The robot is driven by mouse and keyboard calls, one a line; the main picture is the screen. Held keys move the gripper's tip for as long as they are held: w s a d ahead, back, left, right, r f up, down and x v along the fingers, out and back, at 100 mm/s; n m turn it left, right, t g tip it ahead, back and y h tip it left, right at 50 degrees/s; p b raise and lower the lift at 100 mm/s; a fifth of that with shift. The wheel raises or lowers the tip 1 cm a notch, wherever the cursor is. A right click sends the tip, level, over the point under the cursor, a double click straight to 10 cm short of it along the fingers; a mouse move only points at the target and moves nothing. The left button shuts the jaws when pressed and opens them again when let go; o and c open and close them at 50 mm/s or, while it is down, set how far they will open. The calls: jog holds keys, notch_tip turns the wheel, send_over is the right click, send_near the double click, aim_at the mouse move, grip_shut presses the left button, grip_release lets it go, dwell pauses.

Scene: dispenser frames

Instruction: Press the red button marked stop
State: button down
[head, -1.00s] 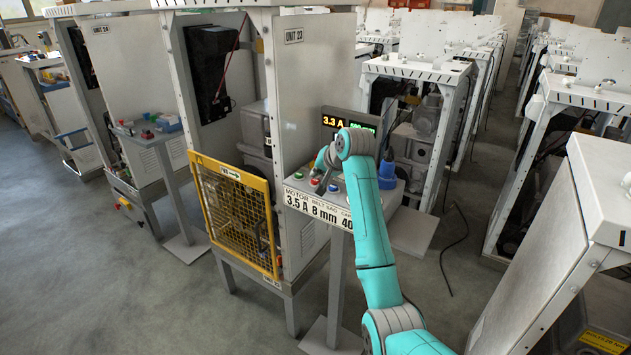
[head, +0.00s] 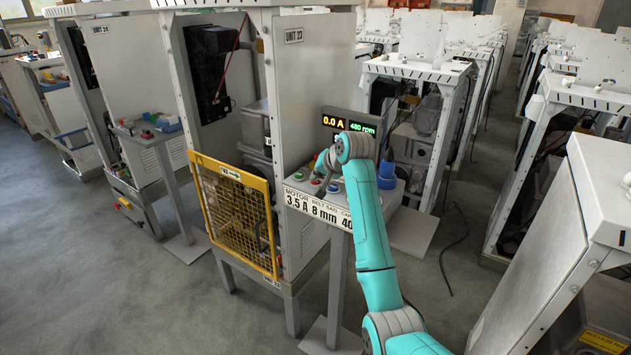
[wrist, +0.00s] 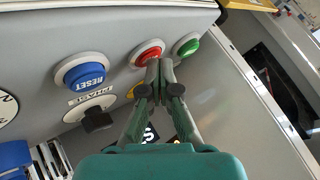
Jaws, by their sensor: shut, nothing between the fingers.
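The red button (wrist: 147,50) sits on the grey control panel between a green button (wrist: 188,46) and a blue button marked RESET (wrist: 85,73). No stop marking is readable on or near it. My gripper (wrist: 160,66) is shut and empty. In the wrist view its fingertips overlap the lower right edge of the red button; I cannot tell whether they touch it. In the head view the red button (head: 316,182) shows small, just below my gripper (head: 322,169). The display (head: 348,125) behind the panel reads 0.0 A and 480 rpm.
A black knob marked PHASE (wrist: 97,119) sits below RESET. Part of a yellow item shows behind my fingers. The UNIT 23 cabinet (head: 301,90) with its yellow mesh guard (head: 233,215) stands left of the panel. Open floor lies in front and at the left.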

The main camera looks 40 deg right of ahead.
jog(key=shift+r, duration=0.9)
jog(key=shift+r, duration=2.5)
